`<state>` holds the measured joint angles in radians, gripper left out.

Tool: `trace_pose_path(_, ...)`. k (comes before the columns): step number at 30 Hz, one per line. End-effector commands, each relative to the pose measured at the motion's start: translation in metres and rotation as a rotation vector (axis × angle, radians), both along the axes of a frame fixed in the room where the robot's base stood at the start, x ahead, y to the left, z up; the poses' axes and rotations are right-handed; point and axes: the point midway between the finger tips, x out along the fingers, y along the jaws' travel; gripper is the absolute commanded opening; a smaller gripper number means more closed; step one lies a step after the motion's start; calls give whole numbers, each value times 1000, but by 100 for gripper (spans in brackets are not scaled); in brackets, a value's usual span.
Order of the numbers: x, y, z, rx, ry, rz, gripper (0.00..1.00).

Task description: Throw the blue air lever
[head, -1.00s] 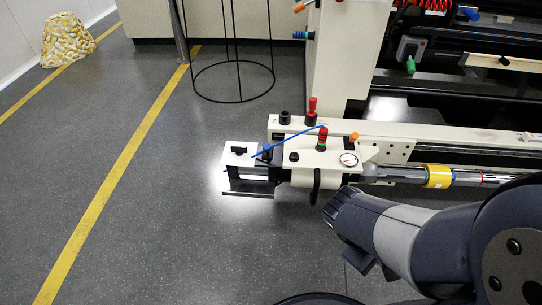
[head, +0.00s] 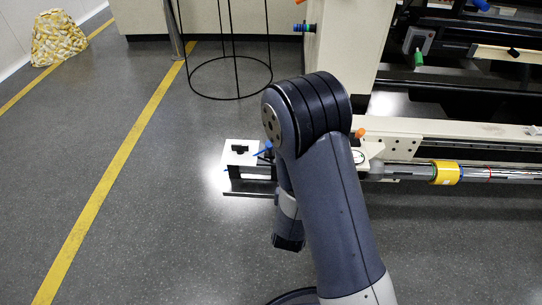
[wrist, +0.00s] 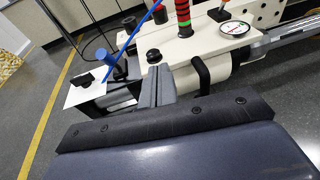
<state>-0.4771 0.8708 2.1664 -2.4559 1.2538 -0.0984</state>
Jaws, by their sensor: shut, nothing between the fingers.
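The blue air lever (wrist: 133,40) is a thin blue bar in the wrist view, slanting up and right over the white machine end. In the head view only a short piece of the blue lever (head: 263,149) shows left of my arm; the rest is hidden. My gripper (wrist: 159,70) is shut and empty in the wrist view. Its fingertips appear just below the black knob on the white block, to the right of the lever's lower end. I cannot tell whether they touch anything. In the head view my raised arm hides most of the white block.
A red-and-green banded handle (wrist: 183,16), a round gauge (wrist: 235,28) and a curved black handle (wrist: 201,74) are close by. A bright white plate (head: 240,153) sits at the machine's left end. The floor left of it is clear up to a black wire ring stand (head: 232,97).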

Motion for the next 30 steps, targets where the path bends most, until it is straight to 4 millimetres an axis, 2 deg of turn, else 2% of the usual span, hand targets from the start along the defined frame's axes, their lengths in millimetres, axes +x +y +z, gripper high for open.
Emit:
trace_pose_path(1,-1,18,-14,-22,14,82,0)
trace_pose_path(3,-2,38,-26,-44,24,176,0)
trace_pose_path(6,-5,58,-37,-60,32,268,0)
trace_pose_path(10,-6,69,-43,-68,35,316,0)
trace_pose_path(13,1,71,-46,-67,34,320,0)
trace_pose_path(17,22,72,-51,-67,32,316,0)
trace_pose_path(27,89,79,-71,-67,33,316,0)
trace_pose_path(30,103,82,-61,-67,30,316,0)
